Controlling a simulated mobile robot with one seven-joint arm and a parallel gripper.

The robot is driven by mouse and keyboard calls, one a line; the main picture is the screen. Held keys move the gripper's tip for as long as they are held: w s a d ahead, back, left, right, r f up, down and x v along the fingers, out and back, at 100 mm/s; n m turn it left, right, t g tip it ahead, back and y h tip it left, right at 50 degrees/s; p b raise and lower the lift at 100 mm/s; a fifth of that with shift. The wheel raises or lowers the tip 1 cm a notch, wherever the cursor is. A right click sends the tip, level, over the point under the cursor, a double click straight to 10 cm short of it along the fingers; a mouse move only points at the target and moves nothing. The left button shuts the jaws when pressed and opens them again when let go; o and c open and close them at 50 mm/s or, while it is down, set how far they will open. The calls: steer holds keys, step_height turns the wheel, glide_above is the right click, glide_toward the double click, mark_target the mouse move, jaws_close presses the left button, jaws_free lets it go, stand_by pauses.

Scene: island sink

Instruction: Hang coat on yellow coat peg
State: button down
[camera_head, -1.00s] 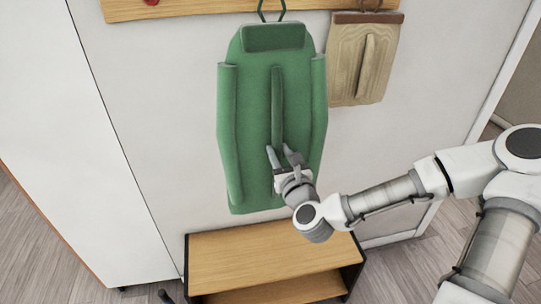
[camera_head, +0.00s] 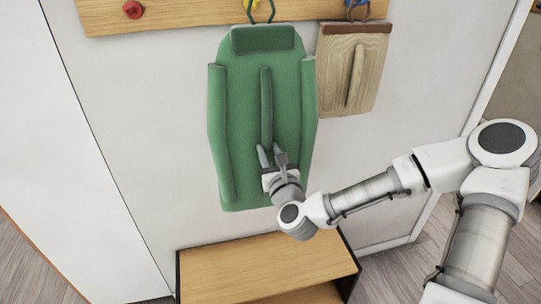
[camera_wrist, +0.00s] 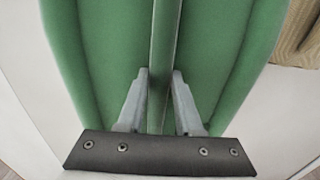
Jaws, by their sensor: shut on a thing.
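The green coat (camera_head: 236,120) hangs upright in front of the wall, with a wire loop (camera_head: 261,12) at its top. The yellow peg (camera_head: 249,4) shows at the top edge of the head view, right by the loop. I cannot tell whether the loop is over the peg or in front of it. My gripper (camera_head: 271,153) is shut on the coat's raised middle ridge, in its lower half. In the wrist view the fingers (camera_wrist: 160,76) close on both sides of the ridge, and the coat (camera_wrist: 110,50) fills most of the picture.
A wooden peg board (camera_head: 190,15) carries a red peg (camera_head: 133,9) at left and a blue peg (camera_head: 358,9) at right. A brown coat (camera_head: 337,75) hangs close to the green coat's right. A wooden bench (camera_head: 255,268) stands below.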

steer(key=shift+w+a+f, duration=0.1)
steer(key=shift+w+a, duration=0.1)
steer(key=shift+w, duration=0.7)
steer(key=shift+w+a, duration=0.15)
steer(key=shift+w, duration=0.8)
steer(key=shift+w+a+f, duration=0.1)
steer(key=shift+w+a, duration=0.1)
steer(key=shift+w, duration=0.7)
steer(key=shift+w+a+f+b, duration=0.15)
steer(key=shift+w+f+b, duration=0.3)
steer(key=shift+w+b, duration=0.3)
steer(key=shift+s, duration=0.1)
steer(key=c, duration=0.5)
jaws_free()
steer(key=shift+f, duration=0.1)
steer(key=shift+s, duration=0.2)
